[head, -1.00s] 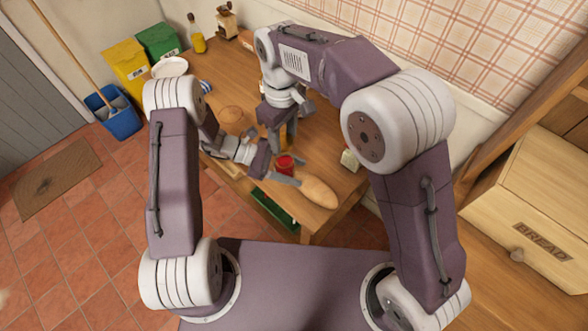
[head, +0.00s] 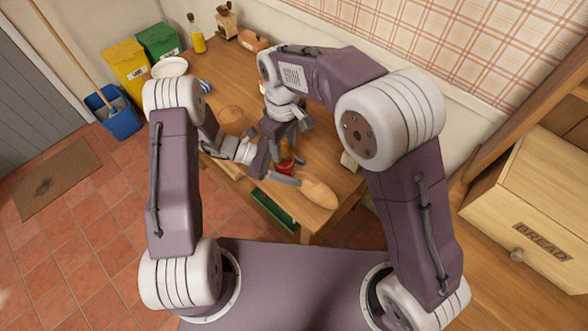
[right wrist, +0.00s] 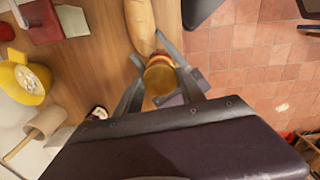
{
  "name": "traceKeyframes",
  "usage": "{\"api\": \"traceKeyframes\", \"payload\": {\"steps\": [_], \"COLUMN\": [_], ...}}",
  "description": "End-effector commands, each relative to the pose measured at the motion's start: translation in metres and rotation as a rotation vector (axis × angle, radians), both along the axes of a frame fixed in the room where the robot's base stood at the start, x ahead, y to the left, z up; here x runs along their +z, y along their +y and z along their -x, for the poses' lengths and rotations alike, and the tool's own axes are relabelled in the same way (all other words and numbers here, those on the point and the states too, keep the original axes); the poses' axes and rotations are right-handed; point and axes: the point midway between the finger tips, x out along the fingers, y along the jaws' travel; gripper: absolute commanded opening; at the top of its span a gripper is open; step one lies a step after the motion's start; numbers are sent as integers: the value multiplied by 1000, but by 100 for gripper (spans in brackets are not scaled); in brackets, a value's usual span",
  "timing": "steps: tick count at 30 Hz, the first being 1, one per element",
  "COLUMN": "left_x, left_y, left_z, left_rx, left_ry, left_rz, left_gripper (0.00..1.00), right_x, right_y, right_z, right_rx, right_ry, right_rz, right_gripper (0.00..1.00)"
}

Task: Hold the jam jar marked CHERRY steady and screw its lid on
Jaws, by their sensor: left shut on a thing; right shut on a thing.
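The red jam jar (head: 285,168) stands near the front of the wooden table. Its marking cannot be read. My left gripper (head: 281,175) is shut on the jar from the left and front. My right gripper (head: 291,150) is above the jar, pointing down, shut on the lid. The right wrist view shows the gold lid (right wrist: 160,80) between the fingers of the right gripper, with a reddish-orange edge just beyond it. I cannot tell whether the lid touches the jar's rim; the fingers partly hide the jar's top.
A long bread loaf (head: 319,193) lies just right of the jar, close to the left gripper. A round wooden board (head: 231,118) lies to the left. A small pale object (head: 349,160) stands to the right. Bottle (head: 197,40) and grinder (head: 227,22) are far back.

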Motion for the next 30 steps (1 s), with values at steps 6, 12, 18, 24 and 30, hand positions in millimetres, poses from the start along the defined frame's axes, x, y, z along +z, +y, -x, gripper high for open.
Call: {"api": "traceKeyframes", "payload": {"steps": [6, 12, 18, 24, 30], "left_x": [0, 0, 0, 0, 0], "left_y": [0, 0, 0, 0, 0], "left_z": [0, 0, 0, 0, 0], "left_rx": [0, 0, 0, 0, 0], "left_ry": [0, 0, 0, 0, 0], "left_rz": [1, 1, 1, 1, 1], "left_gripper": [0, 0, 0, 0, 0], "right_x": [1, 1, -4, -16, -17], "right_y": [0, 0, 0, 0, 0], "right_z": [0, 0, 0, 0, 0], "right_rx": [0, 0, 0, 0, 0], "right_ry": [-1, -2, -1, -1, -1], "right_rz": [0, -1, 0, -1, 0], "right_gripper": [9, 9, 9, 9, 9]}}
